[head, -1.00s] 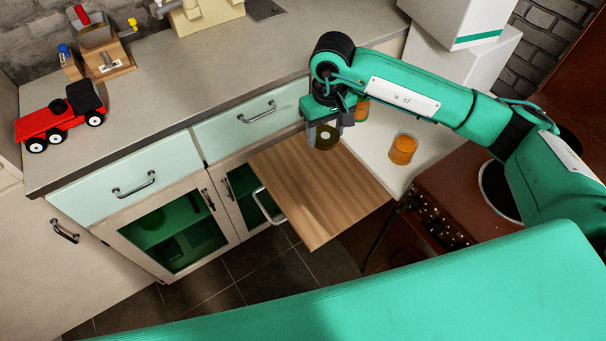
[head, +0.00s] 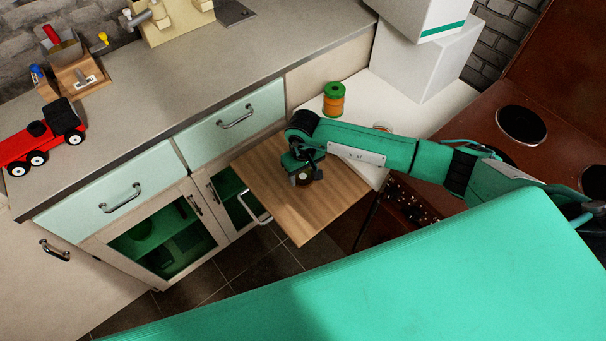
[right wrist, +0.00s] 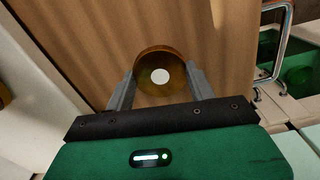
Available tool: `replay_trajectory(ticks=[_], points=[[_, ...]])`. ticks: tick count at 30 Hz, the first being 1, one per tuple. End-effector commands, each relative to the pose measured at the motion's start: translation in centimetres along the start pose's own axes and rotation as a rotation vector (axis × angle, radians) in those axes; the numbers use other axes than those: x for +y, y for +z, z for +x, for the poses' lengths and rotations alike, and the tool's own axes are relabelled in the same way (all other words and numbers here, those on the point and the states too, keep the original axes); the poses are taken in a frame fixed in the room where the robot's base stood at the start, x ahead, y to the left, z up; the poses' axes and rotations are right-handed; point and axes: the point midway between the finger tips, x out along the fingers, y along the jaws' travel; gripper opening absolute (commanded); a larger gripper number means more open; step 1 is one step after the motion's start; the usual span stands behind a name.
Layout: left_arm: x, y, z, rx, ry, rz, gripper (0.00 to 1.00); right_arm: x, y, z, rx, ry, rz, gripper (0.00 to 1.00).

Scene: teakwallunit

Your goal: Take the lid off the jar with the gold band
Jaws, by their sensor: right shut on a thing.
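My right gripper (head: 303,180) is over the wooden pull-out board (head: 285,215). It is shut on a round brown-gold lid (right wrist: 161,77) with a white spot in its middle. In the right wrist view the lid sits between both fingertips, with the board behind it; I cannot tell whether it touches the board. A jar (head: 383,127) on the white surface is mostly hidden behind my right arm, so its band cannot be seen. Another jar (head: 334,98), orange with a green top, stands behind it to the left. My left gripper is not in view.
The white surface (head: 435,108) adjoins white boxes (head: 425,55) and a brown stove (head: 480,140). The grey counter (head: 170,80) holds a red toy truck (head: 40,138) and a wooden block holder (head: 82,77). Most of the board is bare.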

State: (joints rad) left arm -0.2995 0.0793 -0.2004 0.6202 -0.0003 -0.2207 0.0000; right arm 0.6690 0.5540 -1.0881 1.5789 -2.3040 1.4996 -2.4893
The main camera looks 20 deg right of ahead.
Motion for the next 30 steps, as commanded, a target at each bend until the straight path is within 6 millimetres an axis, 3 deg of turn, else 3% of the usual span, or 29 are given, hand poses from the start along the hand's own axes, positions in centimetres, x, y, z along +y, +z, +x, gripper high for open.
replay_trajectory(ticks=[4, 17, 18, 20, 30], points=[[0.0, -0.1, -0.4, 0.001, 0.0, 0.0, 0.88, 0.0, 0.0, 1.7, -0.001, -0.001, 0.002, 0.28], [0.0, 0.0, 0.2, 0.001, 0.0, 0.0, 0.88, 0.0, 0.0, 2.4, 0.001, 0.0, 0.0, 0.28], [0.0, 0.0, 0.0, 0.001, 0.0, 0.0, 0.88, 0.0, 0.0, 2.2, 0.001, 0.0, 0.0, 0.63], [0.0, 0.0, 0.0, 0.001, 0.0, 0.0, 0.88, 0.0, 0.0, 2.2, 0.0, 0.0, 0.0, 0.75], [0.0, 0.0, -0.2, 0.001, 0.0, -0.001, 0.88, 0.0, 0.0, 2.0, 0.0, -0.001, 0.0, 0.77]])
